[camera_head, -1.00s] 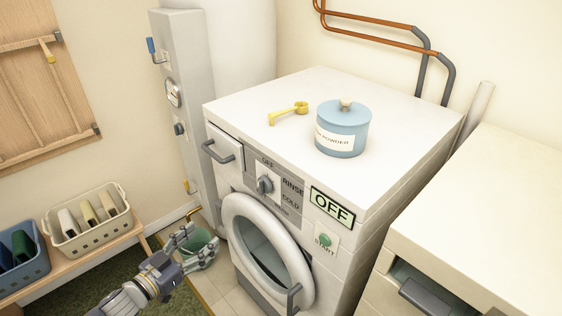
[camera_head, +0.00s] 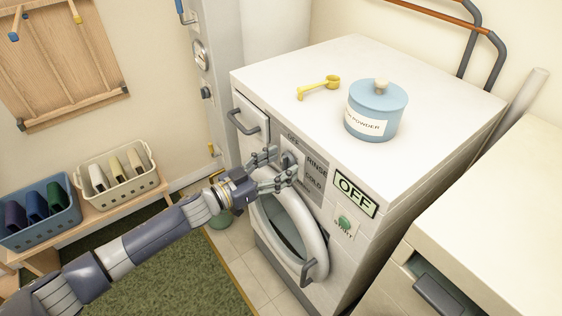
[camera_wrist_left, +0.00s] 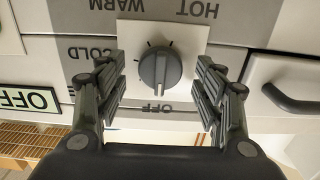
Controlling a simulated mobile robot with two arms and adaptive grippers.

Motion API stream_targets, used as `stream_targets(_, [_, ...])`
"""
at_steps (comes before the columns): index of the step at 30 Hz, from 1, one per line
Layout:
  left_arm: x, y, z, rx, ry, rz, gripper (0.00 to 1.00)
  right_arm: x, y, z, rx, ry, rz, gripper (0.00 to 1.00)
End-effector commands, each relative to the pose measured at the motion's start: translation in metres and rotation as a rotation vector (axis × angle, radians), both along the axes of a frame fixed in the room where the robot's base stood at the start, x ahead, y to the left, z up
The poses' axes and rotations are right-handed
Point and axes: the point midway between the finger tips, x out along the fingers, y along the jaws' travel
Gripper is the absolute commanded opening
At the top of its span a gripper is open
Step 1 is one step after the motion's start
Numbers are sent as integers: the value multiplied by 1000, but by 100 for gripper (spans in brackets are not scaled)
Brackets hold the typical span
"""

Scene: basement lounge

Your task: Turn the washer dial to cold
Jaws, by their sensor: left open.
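The washer (camera_head: 262,98) is white, and its panel display (camera_head: 356,193) reads OFF. The grey dial (camera_wrist_left: 160,68) sits on a white plate in the left wrist view, with upside-down labels OFF below, COLD (camera_wrist_left: 92,52) at left, WARM and HOT above. My left gripper (camera_head: 283,164) is open at the panel and partly hides the dial in the head view. In the left wrist view, its fingers (camera_wrist_left: 160,80) stand on both sides of the dial, apart from it. My right gripper is not in view.
The round door (camera_head: 288,232) hangs below the panel, with the green START button (camera_head: 343,222) to the right. A drawer handle (camera_head: 243,122) juts out left of the dial. Baskets (camera_head: 117,172) stand on a bench.

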Motion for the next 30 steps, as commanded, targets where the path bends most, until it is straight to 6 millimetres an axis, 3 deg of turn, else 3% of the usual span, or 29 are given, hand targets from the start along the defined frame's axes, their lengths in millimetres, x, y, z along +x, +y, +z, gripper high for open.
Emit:
stream_targets(4, [4, -6, 1, 1, -1, 0, 63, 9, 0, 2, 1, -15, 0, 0])
stream_targets(12, [5, -6, 0, 1, -1, 0, 60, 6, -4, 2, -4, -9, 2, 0])
stream_targets(18, [5, -6, 0, 1, -1, 0, 17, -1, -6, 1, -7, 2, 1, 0])
stream_targets(30, [5, -6, 0, 26, -36, 0, 17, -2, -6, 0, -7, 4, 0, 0])
